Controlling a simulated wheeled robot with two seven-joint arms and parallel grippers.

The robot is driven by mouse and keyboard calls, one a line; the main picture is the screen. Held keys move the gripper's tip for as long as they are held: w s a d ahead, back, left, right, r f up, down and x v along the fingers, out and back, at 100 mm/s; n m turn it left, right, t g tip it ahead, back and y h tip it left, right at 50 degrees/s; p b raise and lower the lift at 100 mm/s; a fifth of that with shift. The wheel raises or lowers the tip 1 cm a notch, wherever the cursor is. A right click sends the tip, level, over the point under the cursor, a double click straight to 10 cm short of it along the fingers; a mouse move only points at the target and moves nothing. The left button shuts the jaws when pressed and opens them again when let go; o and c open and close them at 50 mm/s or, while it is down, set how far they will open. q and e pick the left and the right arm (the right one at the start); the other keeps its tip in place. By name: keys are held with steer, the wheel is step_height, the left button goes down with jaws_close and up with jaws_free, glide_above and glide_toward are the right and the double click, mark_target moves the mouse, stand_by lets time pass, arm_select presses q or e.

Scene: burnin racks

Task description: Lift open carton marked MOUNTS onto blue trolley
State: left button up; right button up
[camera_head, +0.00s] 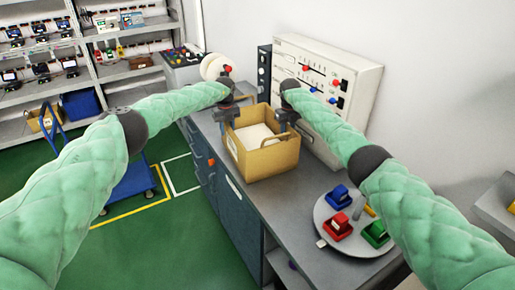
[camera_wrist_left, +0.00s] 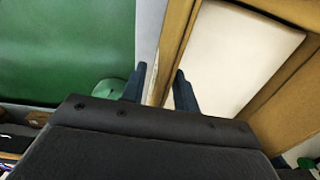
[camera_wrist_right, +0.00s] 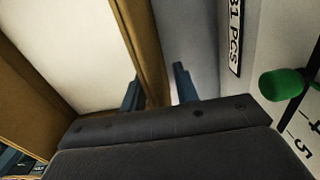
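The open carton (camera_head: 270,163), brown with white contents, sits on the grey bench; a pale label is on its left side, its wording not readable. My left gripper (camera_head: 229,112) is at the carton's left wall. In the left wrist view its fingers (camera_wrist_left: 160,88) stand apart on either side of that wall. My right gripper (camera_head: 287,115) is at the opposite wall. In the right wrist view its fingers (camera_wrist_right: 158,90) also stand apart around the wall (camera_wrist_right: 143,50). The blue trolley (camera_head: 135,183) stands on the floor at left, partly hidden by my left arm.
A white console (camera_head: 325,75) stands behind the carton against the wall. A round tray (camera_head: 345,246) with red, blue and green pieces is nearer on the bench. Shelves (camera_head: 100,45) are at the back left. Green floor (camera_head: 175,235) is open between trolley and bench.

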arm_select(q)
steer(key=shift+f, duration=0.6)
arm_select(e)
steer(key=shift+a+f, duration=0.1)
steer(key=shift+f, duration=0.5)
arm_select(q)
jaws_close()
arm_select(e)
jaws_close()
stand_by(0.3)
